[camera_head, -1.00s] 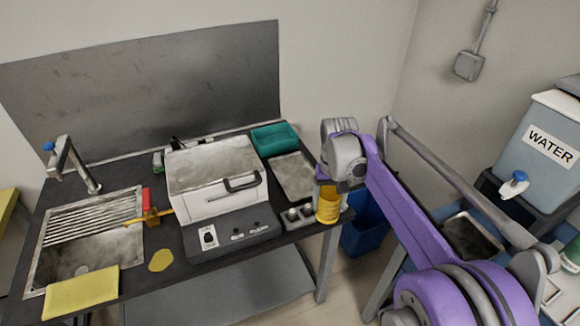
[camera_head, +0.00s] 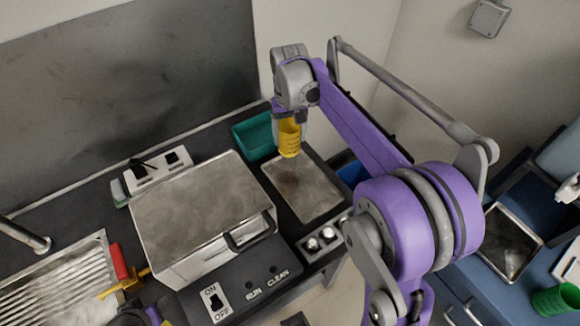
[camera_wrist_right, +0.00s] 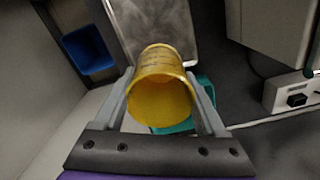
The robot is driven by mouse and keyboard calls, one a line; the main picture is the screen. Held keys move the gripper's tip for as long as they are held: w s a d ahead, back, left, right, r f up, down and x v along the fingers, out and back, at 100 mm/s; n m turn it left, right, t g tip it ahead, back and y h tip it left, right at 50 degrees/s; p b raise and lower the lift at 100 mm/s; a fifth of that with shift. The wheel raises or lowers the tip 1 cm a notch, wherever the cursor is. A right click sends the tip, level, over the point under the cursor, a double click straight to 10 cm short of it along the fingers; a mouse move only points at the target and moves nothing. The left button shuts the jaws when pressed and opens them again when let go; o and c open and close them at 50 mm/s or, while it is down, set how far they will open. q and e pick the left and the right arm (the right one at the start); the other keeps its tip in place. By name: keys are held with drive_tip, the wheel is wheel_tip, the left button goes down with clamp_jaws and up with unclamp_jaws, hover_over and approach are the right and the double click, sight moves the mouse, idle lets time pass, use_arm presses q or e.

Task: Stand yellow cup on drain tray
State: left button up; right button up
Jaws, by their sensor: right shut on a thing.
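The yellow cup (camera_head: 289,139) hangs under my right gripper (camera_head: 289,122), which is shut on it. In the right wrist view the cup (camera_wrist_right: 160,88) sits between the two fingers with its open mouth toward the camera; it looks empty. In the head view the cup appears roughly upright over the back part of a flat metal tray (camera_head: 318,200) on the counter, which I take as the drain tray. The tray (camera_wrist_right: 150,22) also shows beyond the cup in the right wrist view. The cup appears above it; the gap is hard to judge.
A teal bin (camera_head: 252,137) stands just behind the tray. A boxy metal-lidded machine (camera_head: 200,215) is left of it, and a small knob block (camera_head: 322,240) in front. A blue bin (camera_wrist_right: 88,50) is beyond the counter edge. A second tray (camera_head: 510,243) lies far right.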

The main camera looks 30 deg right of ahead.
sight(290, 148)
drive_tip(key=f, duration=0.5)
drive_tip(key=shift+s+f, duration=0.15)
drive_tip(key=shift+s, duration=0.1)
drive_tip(key=shift+w+f+b, duration=0.1)
drive_tip(key=shift+f+b, duration=0.2)
drive_tip(key=shift+f, duration=1.95)
drive_tip(key=shift+f, duration=0.15)
drive_tip(key=o, duration=1.5)
wheel_tip(290, 148, up, 12)
drive_tip(key=shift+r+p, duration=0.2)
drive_tip(key=shift+p, duration=0.25)
